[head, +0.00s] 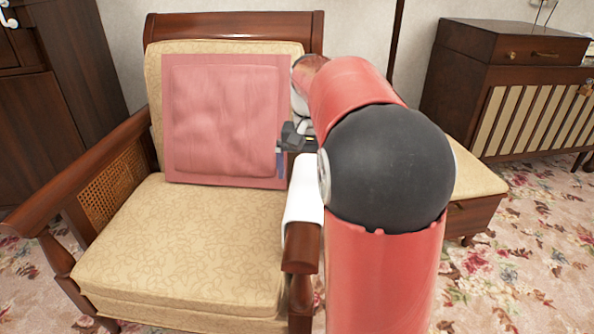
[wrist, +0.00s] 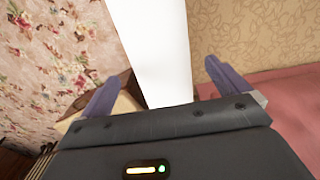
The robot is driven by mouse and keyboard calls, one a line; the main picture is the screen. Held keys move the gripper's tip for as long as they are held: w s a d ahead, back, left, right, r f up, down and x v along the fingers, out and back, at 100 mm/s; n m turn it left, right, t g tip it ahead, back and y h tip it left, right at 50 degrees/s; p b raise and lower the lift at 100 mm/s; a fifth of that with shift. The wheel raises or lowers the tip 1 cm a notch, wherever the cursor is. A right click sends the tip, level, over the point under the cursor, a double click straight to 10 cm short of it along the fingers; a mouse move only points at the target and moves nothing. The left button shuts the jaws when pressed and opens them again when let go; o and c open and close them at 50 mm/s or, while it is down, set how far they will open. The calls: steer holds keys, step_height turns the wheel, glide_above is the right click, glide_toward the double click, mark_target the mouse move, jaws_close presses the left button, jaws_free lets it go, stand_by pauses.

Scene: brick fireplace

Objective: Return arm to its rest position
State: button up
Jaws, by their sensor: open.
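My gripper (wrist: 165,88) shows in the wrist view with its two purple-grey fingers spread wide apart and nothing held between them. Beyond the fingers is a white cloth-like strip (wrist: 158,40). In the head view my gripper (head: 281,160) is by the right edge of a pink square cushion (head: 225,120), and my arm hides part of it. The white thing (head: 304,190) lies over the chair's right armrest, just below my gripper. Whether the gripper touches the cushion or the white thing cannot be told.
A wooden armchair (head: 180,250) with a beige patterned seat holds the cushion against its backrest. A dark wooden cabinet (head: 500,85) stands at the right, with a cream-topped stool (head: 480,185) before it. A tall dark cupboard (head: 60,90) is at the left. Floral carpet (head: 530,270) is open at the right.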

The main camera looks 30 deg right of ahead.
steer(key=shift+r, duration=0.25)
steer(key=s+a+r+n+t+p, duration=0.2)
steer(key=s+a+n+p, duration=0.1)
steer(key=s+a, duration=0.4)
steer(key=s+a+r+n+t+p, duration=0.2)
steer(key=s+a+p, duration=0.3)
steer(key=s, duration=0.8)
steer(key=shift+a+r+n+t, duration=0.25)
steer(key=shift+a+n+t, duration=0.45)
steer(key=shift+a+t, duration=0.15)
steer(key=shift+s, duration=0.1)
